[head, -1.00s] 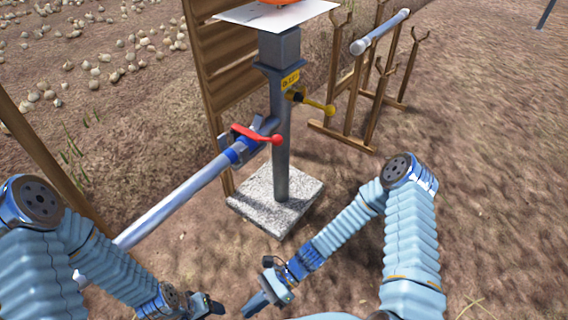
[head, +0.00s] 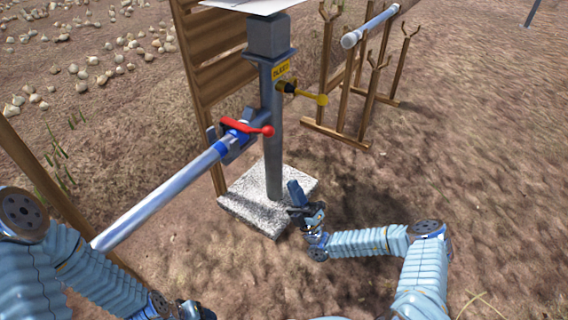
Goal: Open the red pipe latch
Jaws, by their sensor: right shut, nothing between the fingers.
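The red pipe latch (head: 247,128) is a red lever with a rounded end, on the blue coupling where the pale pipe (head: 165,193) meets the grey post (head: 272,140). Its handle points right, across the front of the post. My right gripper (head: 294,194) is shut and empty, in front of the lower post, below the latch and apart from it. My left gripper (head: 196,312) is at the bottom edge, partly cut off, far below the latch; its finger opening is not clear.
A yellow lever (head: 308,95) sticks out right from the post, above the red latch. The post stands on a stone slab (head: 243,203). A wooden rack (head: 338,134) holding another pipe stands behind right. A wooden slatted frame (head: 210,60) stands behind the post. Open soil lies to the right.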

